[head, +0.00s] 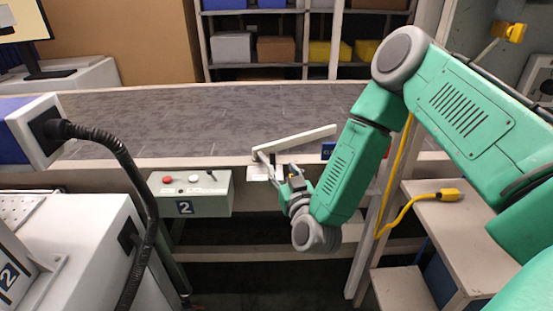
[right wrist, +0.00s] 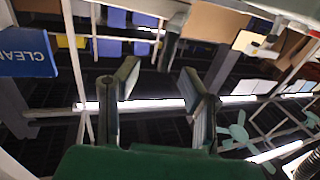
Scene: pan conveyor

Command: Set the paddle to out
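The paddle (head: 295,140) is a long pale bar at the near edge of the grey conveyor. It lies slantwise over the belt, its far end up and to the right. Its near end is at the belt's edge, by a small pale plate. My right gripper (head: 282,174) is just below that near end; I cannot tell whether it touches. In the right wrist view its two fingers (right wrist: 160,82) are apart with nothing clearly between them. A grey-green upright piece (right wrist: 173,38) shows beyond the fingertips; I cannot tell whether it is part of the paddle. My left gripper is not in view.
A control box (head: 190,193) marked 2, with buttons, stands left of my right gripper. The conveyor belt (head: 190,120) looks empty. A yellow plug (head: 449,195) lies on a shelf at the right.

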